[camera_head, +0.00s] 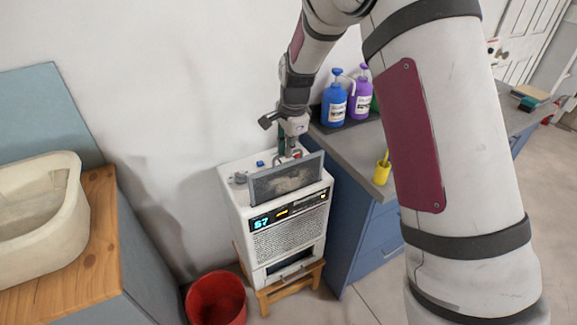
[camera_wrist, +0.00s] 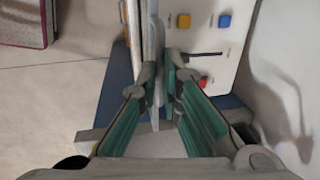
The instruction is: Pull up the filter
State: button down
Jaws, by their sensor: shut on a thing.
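The filter (camera_head: 287,181) is a grey-framed panel with a dusty mesh, at the top front of a white appliance (camera_head: 292,238). It stands tilted, its upper edge above the appliance's top. My gripper (camera_head: 290,155) comes down from above, behind the filter's upper edge, and is shut on it. In the wrist view, the filter shows edge-on as a thin pale strip (camera_wrist: 152,40) running between the green-padded fingers of my gripper (camera_wrist: 161,82). The fingers partly hide where they touch it. The appliance's top (camera_wrist: 205,45) carries yellow, blue and red buttons.
The appliance stands on a wooden stool (camera_head: 268,299). A red bucket (camera_head: 215,300) is at its lower left. A stone sink (camera_head: 45,225) is at the left.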

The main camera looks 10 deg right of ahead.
notch_tip(320, 180, up, 8)
jog(key=p, duration=0.1)
jog(key=shift+r, duration=0.15)
jog(key=c, duration=1.7)
grip_release()
jog(key=shift+s+d+r, duration=0.1)
jog(key=shift+s+r, duration=0.3)
jog(key=shift+r, duration=1.55)
jog(key=shift+s+d+r, duration=0.1)
jog(key=shift+s+r, duration=0.25)
jog(key=shift+r, duration=1.6)
jog(key=shift+s+d+r, duration=0.1)
jog(key=shift+s+r, duration=0.3)
jog(key=shift+r, duration=1.55)
